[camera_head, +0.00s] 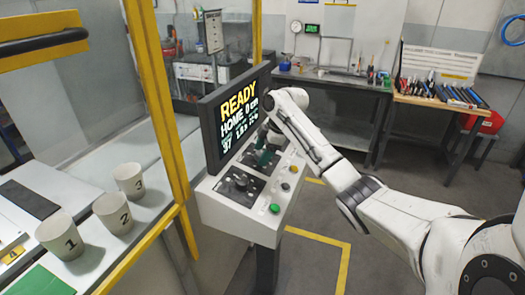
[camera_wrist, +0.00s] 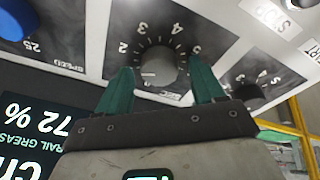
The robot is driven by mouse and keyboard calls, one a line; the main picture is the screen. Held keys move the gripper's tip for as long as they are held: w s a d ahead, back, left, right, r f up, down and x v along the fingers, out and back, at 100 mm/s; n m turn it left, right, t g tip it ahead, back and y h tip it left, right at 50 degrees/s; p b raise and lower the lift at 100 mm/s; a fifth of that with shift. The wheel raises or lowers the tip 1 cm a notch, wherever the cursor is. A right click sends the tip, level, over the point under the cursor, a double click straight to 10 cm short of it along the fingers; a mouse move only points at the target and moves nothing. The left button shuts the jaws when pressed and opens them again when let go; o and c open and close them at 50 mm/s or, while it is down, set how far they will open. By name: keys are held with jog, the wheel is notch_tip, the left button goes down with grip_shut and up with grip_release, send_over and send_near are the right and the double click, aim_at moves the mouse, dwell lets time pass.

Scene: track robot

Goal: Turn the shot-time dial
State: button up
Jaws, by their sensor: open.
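The shot-time dial (camera_wrist: 158,66) is a dark round knob in the wrist view, with the numbers 2 to 5 and a partly hidden "SEC" label around it. My gripper (camera_wrist: 164,78) has two green fingers, spread apart on either side of the dial in the picture. I cannot tell whether either finger touches it. In the head view my gripper (camera_head: 264,156) is low over the far part of the sloped white console (camera_head: 226,207), in front of the screen. The shot-time dial is hidden there by my gripper and arm.
A screen (camera_head: 238,112) reading READY stands along the console's left side. Another black knob (camera_head: 239,183), a green button (camera_head: 275,208) and a blue knob (camera_wrist: 14,18) marked SPEED are on the console. Numbered cups (camera_head: 112,210) stand behind a yellow frame (camera_head: 160,100) at left.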

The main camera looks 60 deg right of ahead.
jog(key=shift+c, duration=0.5)
jog(key=c, duration=0.9)
jog(key=shift+c, duration=0.2)
jog(key=n+b, duration=0.2)
jog(key=n, duration=0.2)
jog(key=shift+f+y+b, duration=0.1)
jog(key=shift+y+b, duration=0.2)
jog(key=shift+b, duration=0.05)
jog(key=n+b, duration=0.1)
jog(key=n, duration=0.1)
jog(key=shift+n+g+b, duration=0.3)
jog(key=shift+g+b, duration=0.05)
jog(key=shift+g, duration=0.05)
jog(key=n+b, duration=0.2)
jog(key=n, duration=0.1)
jog(key=shift+n+g+y, duration=0.3)
jog(key=shift+d+n+g+b, duration=0.1)
jog(key=shift+n+g+b, duration=0.2)
jog(key=shift+n+b, duration=0.9)
jog(key=shift+r+n+p, duration=0.2)
jog(key=shift+n+p, duration=0.15)
jog(key=shift+n, duration=0.25)
